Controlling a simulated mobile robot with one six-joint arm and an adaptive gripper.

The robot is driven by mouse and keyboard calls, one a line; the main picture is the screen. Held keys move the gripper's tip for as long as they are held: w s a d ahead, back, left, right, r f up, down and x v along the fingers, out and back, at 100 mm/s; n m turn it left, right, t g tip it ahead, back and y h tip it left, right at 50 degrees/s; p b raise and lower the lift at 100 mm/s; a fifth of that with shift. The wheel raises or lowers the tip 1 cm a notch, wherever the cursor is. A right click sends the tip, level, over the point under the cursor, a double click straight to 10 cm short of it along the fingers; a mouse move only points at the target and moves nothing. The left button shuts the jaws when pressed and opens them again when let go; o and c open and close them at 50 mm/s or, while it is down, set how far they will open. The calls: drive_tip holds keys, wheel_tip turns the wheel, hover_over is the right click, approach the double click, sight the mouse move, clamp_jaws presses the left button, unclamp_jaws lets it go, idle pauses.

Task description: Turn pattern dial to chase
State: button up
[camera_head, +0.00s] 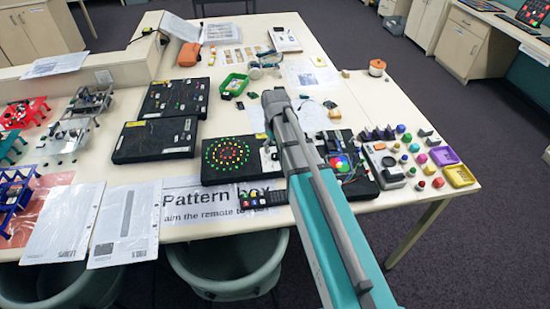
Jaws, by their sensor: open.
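The pattern box (230,178) is a black board near the table's front edge, with rings of red, green and yellow lights on it. A printed sign (200,225) in front of it reads "Pattern box" and "aim the remote to". A small dark remote (264,199) with coloured keys lies on the sign. I cannot make out the pattern dial or its setting; my arm hides part of the board's right side. My gripper (272,97) is open at the far end of my teal arm, beyond the board. I see nothing held in it.
Two black boards (153,137) lie left of the pattern box. A green tray (233,82) lies behind it. A grey unit (385,168) and several small coloured pieces crowd the right end, beside yellow and purple trays (459,175). Chairs (230,270) stand at the front edge.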

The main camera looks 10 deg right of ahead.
sight(275, 155)
drive_tip(key=shift+f+b, duration=1.7)
drive_tip(key=shift+f, duration=0.25)
clamp_jaws()
drive_tip(key=shift+m, duration=0.4)
drive_tip(key=m, duration=0.3)
drive_tip(key=shift+m, duration=2.5)
